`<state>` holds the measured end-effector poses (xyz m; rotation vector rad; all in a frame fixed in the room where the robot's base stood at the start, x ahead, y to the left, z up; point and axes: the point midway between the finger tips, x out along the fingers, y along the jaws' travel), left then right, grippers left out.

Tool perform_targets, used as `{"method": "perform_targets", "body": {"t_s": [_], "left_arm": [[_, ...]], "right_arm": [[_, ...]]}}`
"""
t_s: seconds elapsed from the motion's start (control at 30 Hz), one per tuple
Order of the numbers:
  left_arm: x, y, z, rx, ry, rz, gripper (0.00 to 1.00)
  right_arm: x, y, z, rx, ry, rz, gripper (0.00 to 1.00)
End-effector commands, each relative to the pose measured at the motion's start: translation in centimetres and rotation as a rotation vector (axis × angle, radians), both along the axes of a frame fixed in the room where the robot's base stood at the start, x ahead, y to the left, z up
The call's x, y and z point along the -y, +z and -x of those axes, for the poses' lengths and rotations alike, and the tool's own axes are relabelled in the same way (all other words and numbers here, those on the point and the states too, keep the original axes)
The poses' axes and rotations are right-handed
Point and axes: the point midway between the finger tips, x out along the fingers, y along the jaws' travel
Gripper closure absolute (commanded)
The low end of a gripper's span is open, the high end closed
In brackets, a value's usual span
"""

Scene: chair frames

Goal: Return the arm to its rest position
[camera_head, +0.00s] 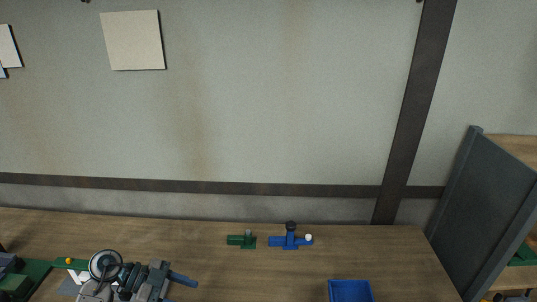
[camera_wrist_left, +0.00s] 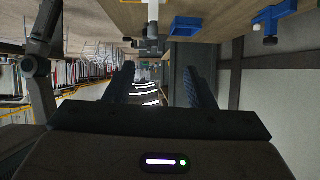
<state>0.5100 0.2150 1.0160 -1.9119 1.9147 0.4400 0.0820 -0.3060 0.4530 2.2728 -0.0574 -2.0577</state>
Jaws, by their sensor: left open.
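My left arm comes in at the bottom left of the head view, low over the table. Its gripper (camera_head: 186,282) points right, with a blue finger showing; the lower part is cut off by the picture's edge. In the left wrist view the two dark blue fingers of this gripper (camera_wrist_left: 158,86) stand wide apart, with nothing between them. I cannot make out my right gripper in either view.
A green fixture (camera_head: 241,240) and a blue fixture (camera_head: 290,239) stand on the wooden table (camera_head: 215,265) near the wall. A blue bin (camera_head: 350,291) is at the front. A grey panel (camera_head: 483,205) rises at right. Table between arm and bin is clear.

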Motion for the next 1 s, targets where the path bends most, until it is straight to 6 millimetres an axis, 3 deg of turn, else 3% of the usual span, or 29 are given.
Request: {"method": "perform_targets", "body": {"t_s": [0.37,0.63,0.8,1.0], "left_arm": [[3.0,3.5,-1.1,0.241,0.110,0.231,0.51],[3.8,9.0,-2.2,0.515,0.363,0.492,0.51],[1.3,12.9,-2.8,0.677,0.694,0.638,0.51],[-4.1,13.7,-2.6,0.723,1.142,0.647,0.51]], "right_arm": [[1.1,0.1,0.0,0.000,0.004,0.011,0.54],[0.9,0.1,0.0,0.000,0.003,0.009,0.54],[-0.1,0.0,0.0,0.000,0.000,-0.001,0.54],[-0.4,0.0,0.0,0.000,-0.001,-0.005,0.54]]}}
